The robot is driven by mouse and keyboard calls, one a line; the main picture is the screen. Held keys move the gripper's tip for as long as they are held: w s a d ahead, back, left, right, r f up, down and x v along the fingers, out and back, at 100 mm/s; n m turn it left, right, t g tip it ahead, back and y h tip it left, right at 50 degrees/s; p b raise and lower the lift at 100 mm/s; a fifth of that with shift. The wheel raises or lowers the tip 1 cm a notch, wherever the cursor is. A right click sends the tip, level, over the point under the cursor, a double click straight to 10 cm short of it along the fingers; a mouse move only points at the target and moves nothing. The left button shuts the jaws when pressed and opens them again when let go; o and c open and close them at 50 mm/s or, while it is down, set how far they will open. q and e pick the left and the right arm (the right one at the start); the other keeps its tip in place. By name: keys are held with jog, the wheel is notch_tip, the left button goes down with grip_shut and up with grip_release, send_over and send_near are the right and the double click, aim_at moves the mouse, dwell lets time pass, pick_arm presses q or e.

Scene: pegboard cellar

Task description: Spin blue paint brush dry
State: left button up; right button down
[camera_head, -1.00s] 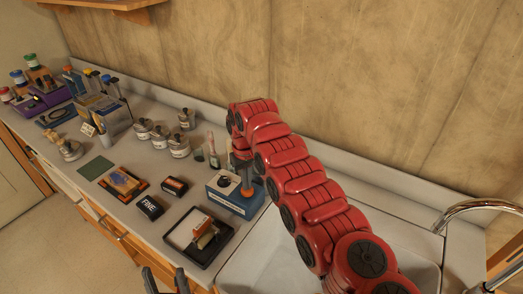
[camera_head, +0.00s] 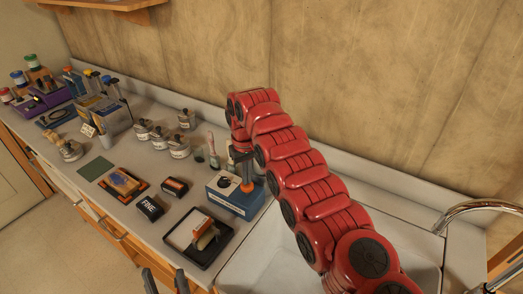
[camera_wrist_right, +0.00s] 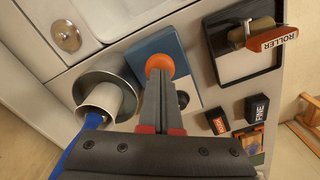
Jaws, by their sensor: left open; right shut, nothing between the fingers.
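My right gripper (camera_head: 247,182) is shut and empty, pointing down at an orange knob on a blue box (camera_head: 232,203) at the sink's edge. In the right wrist view its fingertips (camera_wrist_right: 158,78) overlap the orange knob (camera_wrist_right: 160,63); I cannot tell if they touch. Beside the blue box (camera_wrist_right: 151,47) there is a round metal vessel (camera_wrist_right: 97,75) with a pale cylinder (camera_wrist_right: 103,99) in it. A blue shape (camera_wrist_right: 78,148), possibly the brush handle, runs from the cylinder, partly hidden by my gripper. My left gripper (camera_head: 165,280) is open and empty at the bottom edge.
A black tray (camera_head: 183,246) with a roller lies left of the sink (camera_head: 262,262). Dark blocks (camera_head: 150,208), lidded jars (camera_head: 180,148) and a brush caddy (camera_head: 113,122) stand further left. A tap (camera_head: 470,208) rises at the right. My right arm hides part of the counter.

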dwell(0.4)
jog(key=shift+r, duration=0.7)
jog(key=shift+r+p, duration=1.45)
jog(key=shift+r, duration=0.85)
